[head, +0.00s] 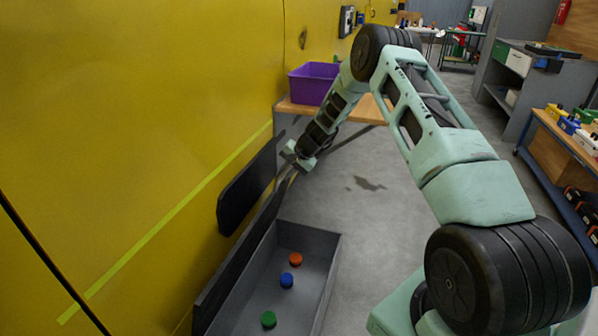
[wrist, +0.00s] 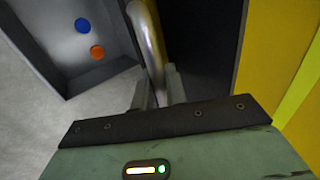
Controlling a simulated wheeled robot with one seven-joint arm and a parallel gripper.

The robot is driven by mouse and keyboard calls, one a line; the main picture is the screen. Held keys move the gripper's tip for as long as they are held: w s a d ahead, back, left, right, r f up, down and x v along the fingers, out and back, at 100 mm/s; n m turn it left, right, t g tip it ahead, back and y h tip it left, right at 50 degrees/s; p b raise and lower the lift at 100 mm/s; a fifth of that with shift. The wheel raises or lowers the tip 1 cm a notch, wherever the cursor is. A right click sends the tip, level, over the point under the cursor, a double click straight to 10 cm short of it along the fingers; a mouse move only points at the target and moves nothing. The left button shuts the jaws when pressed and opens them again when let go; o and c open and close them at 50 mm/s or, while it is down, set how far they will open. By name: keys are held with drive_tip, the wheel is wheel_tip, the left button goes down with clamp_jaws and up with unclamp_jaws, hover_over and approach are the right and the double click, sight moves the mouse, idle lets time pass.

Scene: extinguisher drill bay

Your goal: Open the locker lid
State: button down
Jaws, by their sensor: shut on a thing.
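The locker (head: 327,262) is a grey open-topped box low beside the yellow wall. Its dark lid (head: 240,256) stands raised, roughly upright, along the box's left side, so the inside shows. Orange (head: 295,259), blue (head: 287,280) and green (head: 268,319) discs lie on its floor. My gripper (head: 297,158) is at the far end of the lid. In the wrist view, my gripper (wrist: 157,90) is shut on a curved silver handle (wrist: 149,38).
A dark rounded pad (head: 250,187) is on the yellow wall (head: 120,110) just behind the lid. A wooden bench (head: 300,108) with a purple bin (head: 313,84) stands beyond my gripper. Grey floor right of the locker is clear. A loaded shelf (head: 558,150) stands far right.

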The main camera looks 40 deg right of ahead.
drive_tip(key=shift+w+a+r+p, duration=0.2)
drive_tip(key=shift+w+a, duration=0.3)
drive_tip(key=shift+w, duration=0.25)
drive_tip(key=shift+w+a+r+p, duration=0.2)
drive_tip(key=shift+w+a, duration=0.35)
drive_tip(key=shift+w, duration=0.2)
drive_tip(key=shift+w+a+r+p, duration=0.2)
drive_tip(key=shift+w+a, duration=0.3)
drive_tip(key=shift+w, duration=0.25)
drive_tip(key=c, duration=1.5)
unclamp_jaws()
drive_tip(key=v, duration=1.7)
drive_tip(key=shift+r, duration=0.15)
